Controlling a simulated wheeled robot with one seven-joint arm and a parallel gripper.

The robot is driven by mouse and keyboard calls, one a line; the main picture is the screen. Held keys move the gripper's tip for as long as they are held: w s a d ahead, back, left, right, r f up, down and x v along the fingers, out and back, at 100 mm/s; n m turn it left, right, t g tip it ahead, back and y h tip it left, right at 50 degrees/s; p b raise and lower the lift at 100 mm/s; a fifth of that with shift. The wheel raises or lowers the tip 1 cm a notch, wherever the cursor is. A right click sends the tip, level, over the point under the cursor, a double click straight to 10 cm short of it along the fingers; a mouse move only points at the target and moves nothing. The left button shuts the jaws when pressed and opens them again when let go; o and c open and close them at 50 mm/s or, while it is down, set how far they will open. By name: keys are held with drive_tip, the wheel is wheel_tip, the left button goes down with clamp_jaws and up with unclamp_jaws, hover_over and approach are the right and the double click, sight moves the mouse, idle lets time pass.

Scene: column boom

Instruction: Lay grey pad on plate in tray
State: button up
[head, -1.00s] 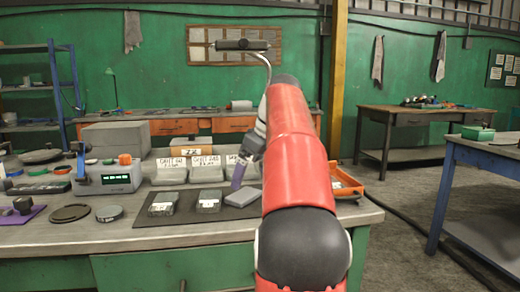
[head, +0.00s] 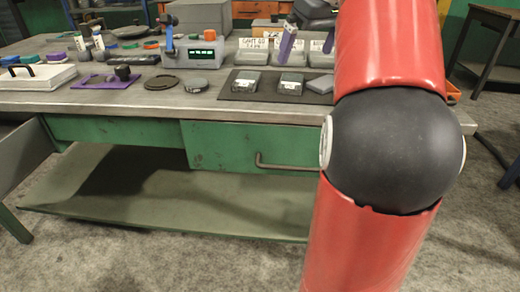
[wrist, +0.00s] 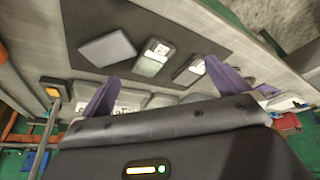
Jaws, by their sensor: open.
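The grey pad (head: 320,85) lies flat at the right end of a dark mat (head: 236,95) on the workbench. It also shows in the wrist view (wrist: 107,48), plain and unlabelled. Beside it on the mat are two labelled grey blocks (head: 291,84) (head: 246,82). My gripper (wrist: 162,70) is open and empty, its two purple fingers wide apart above the bench, the pad and blocks beyond the tips in the wrist view. In the head view the fingers show behind the mat, near the label cards. I cannot make out a plate in a tray; an orange tray (head: 453,92) is mostly hidden by my arm.
Grey bins with white label cards (head: 252,55) stand behind the mat. Left of it are a round grey disc (head: 196,86), a dark disc (head: 165,83), a purple board (head: 106,80) and a device with a green display (head: 200,51). A drawer handle (head: 285,163) sticks out in front.

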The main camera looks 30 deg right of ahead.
drive_tip(key=s+a+f+m, duration=0.1)
drive_tip(key=s+a+f, duration=0.3)
drive_tip(key=a+f, duration=0.25)
drive_tip(key=s+a+f, duration=0.4)
drive_tip(key=a+f, duration=0.1)
drive_tip(key=a, duration=0.3)
drive_tip(key=s+a+f, duration=0.2)
drive_tip(key=s+f, duration=0.2)
drive_tip(key=f, duration=0.2)
drive_tip(key=s+a+f+t, duration=0.1)
drive_tip(key=s+a+f, duration=0.2)
drive_tip(key=f, duration=0.4)
drive_tip(key=shift+s+f+m+h, duration=0.15)
drive_tip(key=shift+s+m+h, duration=0.15)
drive_tip(key=shift+s, duration=0.5)
